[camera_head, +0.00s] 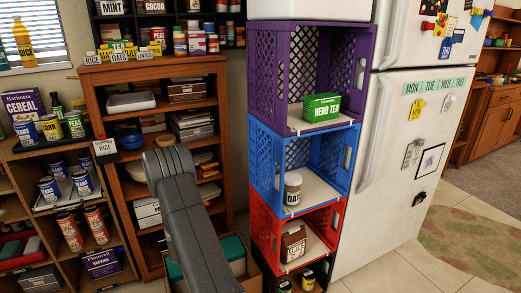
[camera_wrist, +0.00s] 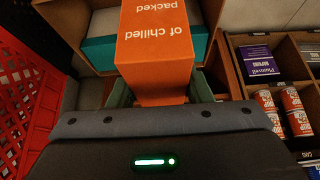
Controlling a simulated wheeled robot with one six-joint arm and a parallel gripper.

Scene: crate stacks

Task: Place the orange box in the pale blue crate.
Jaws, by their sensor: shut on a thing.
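The orange box (camera_wrist: 160,50), with white print reading upside down, is in the wrist view between the jaws of my gripper (camera_wrist: 161,92). My gripper is shut on it. Neither the orange box nor the gripper can be made out in the head view, where my grey arm reaches up in the lower middle. A bright blue crate (camera_head: 262,165) is in the middle of the crate stack, open to the front, right of my arm. A jar labelled OATS (camera_head: 292,189) stands inside it. No paler blue crate can be made out.
A purple crate (camera_head: 265,75) with a green HERB TEA box (camera_head: 321,107) sits above. A red crate (camera_head: 263,232) with a brown carton (camera_head: 293,243) is below. A white fridge (camera_head: 400,150) adjoins the stack. A cardboard box (camera_wrist: 70,35) with teal contents lies beneath my gripper.

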